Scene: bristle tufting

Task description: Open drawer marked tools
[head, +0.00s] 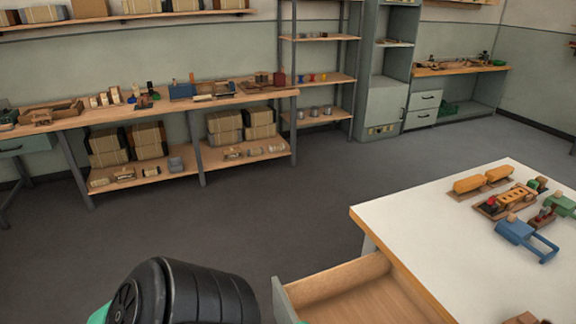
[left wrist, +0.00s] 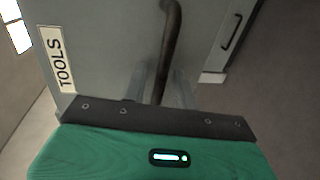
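The grey drawer front with the TOOLS label (left wrist: 58,60) fills much of the left wrist view. Its dark curved handle (left wrist: 170,50) runs down the middle. My left gripper (left wrist: 163,90) has its pale grey fingers on either side of the handle, apart, with the bar between them; contact is not clear. In the head view a wooden drawer (head: 335,290) stands pulled out from the white-topped table (head: 420,225), its grey front facing my black left arm. Its label is hidden there. My right gripper is not in view.
Toy parts, including a blue frame (head: 525,238) and orange blocks (head: 468,184), lie on the table. A second dark handle (left wrist: 235,30) shows beside the labelled front. A workbench (head: 150,107) and shelves line the far wall. Open grey floor lies between.

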